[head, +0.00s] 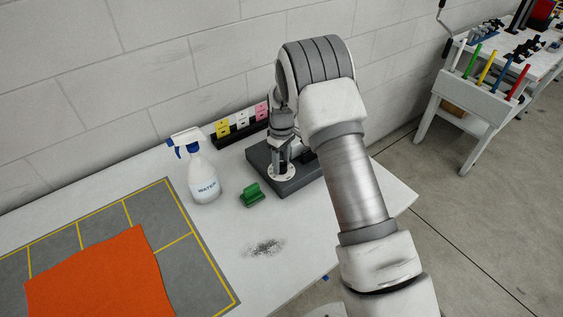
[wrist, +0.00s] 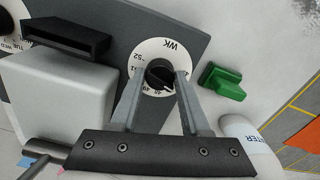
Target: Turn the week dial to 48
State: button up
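The week dial (wrist: 152,54) is a white disc marked WK with small numbers, on a dark grey panel. Its black knob (wrist: 159,74) sits at the centre. My gripper (wrist: 161,74) has one finger on each side of the knob, and the fingers appear shut on it. A light pointer mark on the knob aims toward the lower right of the picture, near numbers in the forties. The exact number is hard to read, and the fingers cover part of the scale. In the head view my arm reaches down to the dial device (head: 300,185) and hides much of it.
A green object (head: 251,195) and a white spray bottle marked WATER (head: 204,180) stand close by. A second dial (wrist: 12,35) and a black tray-like part (wrist: 68,37) lie left in the wrist view. Coloured cards (head: 241,119) stand behind; an orange cloth (head: 100,280) lies front left.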

grip_shut()
jog(key=shift+m+b, duration=0.35)
jog(key=shift+m, duration=0.05)
jog(key=shift+f+m+b, duration=0.1)
jog(key=shift+m+b, duration=0.6)
jog(key=shift+m, duration=0.2)
jog(key=m+b, duration=0.1)
jog(key=m, duration=0.1)
jog(key=shift+m, duration=0.4)
jog(key=m+b, duration=0.2)
jog(key=m, duration=0.4)
jog(key=shift+m, duration=0.3)
jog(key=o, duration=0.8)
grip_release()
jog(key=shift+c, duration=0.2)
